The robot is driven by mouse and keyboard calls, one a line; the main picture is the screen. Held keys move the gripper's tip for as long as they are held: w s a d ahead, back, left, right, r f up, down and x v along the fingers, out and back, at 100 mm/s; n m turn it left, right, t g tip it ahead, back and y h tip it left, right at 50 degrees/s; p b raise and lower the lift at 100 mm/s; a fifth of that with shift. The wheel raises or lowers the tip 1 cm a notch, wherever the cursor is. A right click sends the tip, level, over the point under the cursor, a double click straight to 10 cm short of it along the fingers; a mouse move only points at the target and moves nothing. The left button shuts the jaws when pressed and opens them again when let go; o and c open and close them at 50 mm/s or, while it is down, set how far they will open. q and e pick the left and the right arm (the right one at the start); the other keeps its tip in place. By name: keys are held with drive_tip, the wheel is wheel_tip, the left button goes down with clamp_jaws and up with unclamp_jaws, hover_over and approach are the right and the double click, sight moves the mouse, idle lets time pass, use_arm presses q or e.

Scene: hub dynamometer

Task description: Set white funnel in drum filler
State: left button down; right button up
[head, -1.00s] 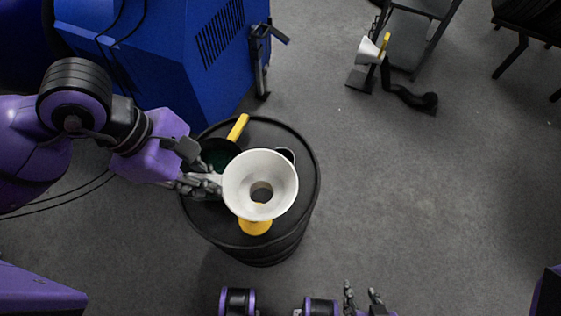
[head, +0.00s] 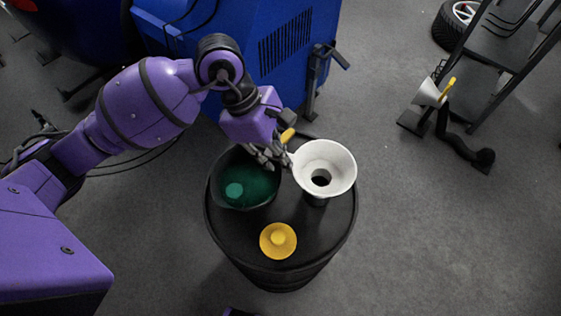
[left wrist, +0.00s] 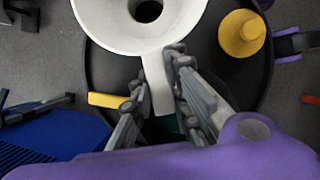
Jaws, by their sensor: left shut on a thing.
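The white funnel (head: 341,163) is at the right side of the black drum's top (head: 232,228), wide mouth up. It also fills the top of the left wrist view (left wrist: 178,28). My left gripper (head: 284,160) is shut on the funnel's side tab, which shows between the fingers (left wrist: 160,75) in the left wrist view. A dark neck (head: 316,201) shows just under the funnel, at the drum filler's place. The filler opening itself is hidden by the funnel, and I cannot tell whether the funnel's spout is inside it or above it.
A dark pan with green inside (head: 236,190) and a yellow handle (head: 287,135) sits on the drum, beside my left gripper. A yellow cone-shaped piece (head: 278,240) lies at the front.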

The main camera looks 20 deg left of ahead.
sight(280, 172)
use_arm(q)
drive_tip(key=shift+w+f, duration=0.25)
drive_tip(key=shift+f, duration=0.05)
wheel_tip(280, 172, down, 3)
drive_tip(key=shift+d+r, duration=0.1)
drive_tip(key=shift+r, duration=0.1)
drive_tip(key=shift+w+f+b, duration=0.1)
drive_tip(key=shift+f+b, duration=0.2)
drive_tip(key=shift+f, duration=0.1)
drive_tip(key=shift+f, duration=0.3)
drive_tip(key=c, duration=1.7)
unclamp_jaws()
drive_tip(key=shift+o, duration=0.2)
drive_tip(key=shift+r, duration=0.1)
drive_tip(key=shift+r, duration=0.1)
